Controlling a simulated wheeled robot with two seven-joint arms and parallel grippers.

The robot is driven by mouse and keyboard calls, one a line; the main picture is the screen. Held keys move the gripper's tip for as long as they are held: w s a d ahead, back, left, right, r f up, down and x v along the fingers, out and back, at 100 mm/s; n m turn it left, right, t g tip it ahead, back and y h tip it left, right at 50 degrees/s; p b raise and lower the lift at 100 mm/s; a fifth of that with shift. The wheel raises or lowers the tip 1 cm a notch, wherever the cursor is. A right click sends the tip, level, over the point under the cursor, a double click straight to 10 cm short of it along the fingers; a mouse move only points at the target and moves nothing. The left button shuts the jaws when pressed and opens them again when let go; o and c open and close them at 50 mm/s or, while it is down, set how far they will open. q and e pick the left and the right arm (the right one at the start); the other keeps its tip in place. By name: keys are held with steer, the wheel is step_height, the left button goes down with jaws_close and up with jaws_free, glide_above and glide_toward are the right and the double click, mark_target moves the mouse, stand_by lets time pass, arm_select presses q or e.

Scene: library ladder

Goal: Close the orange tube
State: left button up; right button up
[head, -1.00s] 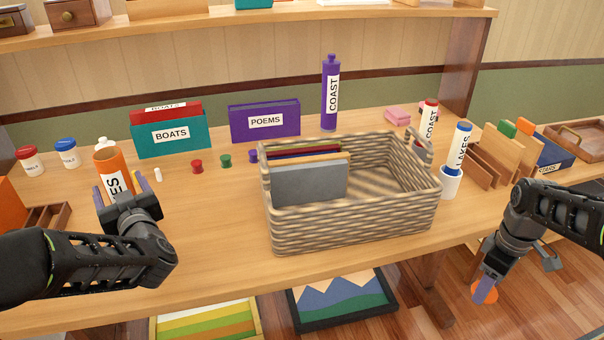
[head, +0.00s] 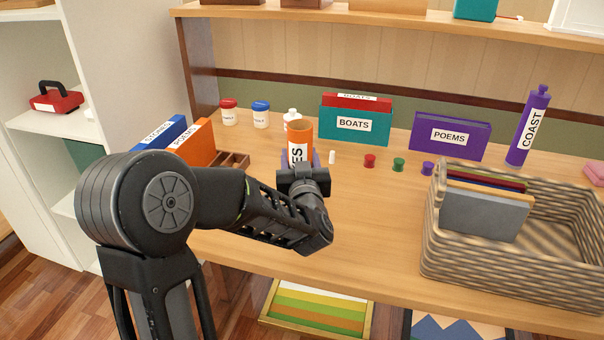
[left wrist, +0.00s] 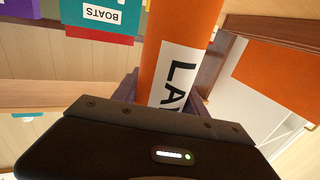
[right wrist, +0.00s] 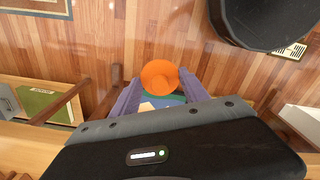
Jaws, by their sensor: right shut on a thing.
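The orange tube (head: 301,133) stands upright at the desk's left part, its open top facing up and a white label on its side. My left gripper (head: 300,160) has its fingers against both sides of the tube, low on it; the left wrist view shows the tube (left wrist: 178,40) between those fingers. My right gripper (right wrist: 155,95) shows only in the right wrist view, shut on a round orange cap (right wrist: 159,74) above the wooden floor. The right arm is outside the head view.
Behind the tube stand a white bottle (head: 292,118) and red- and blue-lidded jars (head: 229,113). Small red, green and purple stoppers (head: 370,160) lie to its right, before the BOATS box (head: 355,128). A wicker basket (head: 470,255) fills the desk's right. An orange box (head: 196,143) is at left.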

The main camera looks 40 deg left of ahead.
arm_select(q)
steer(key=c, duration=0.9)
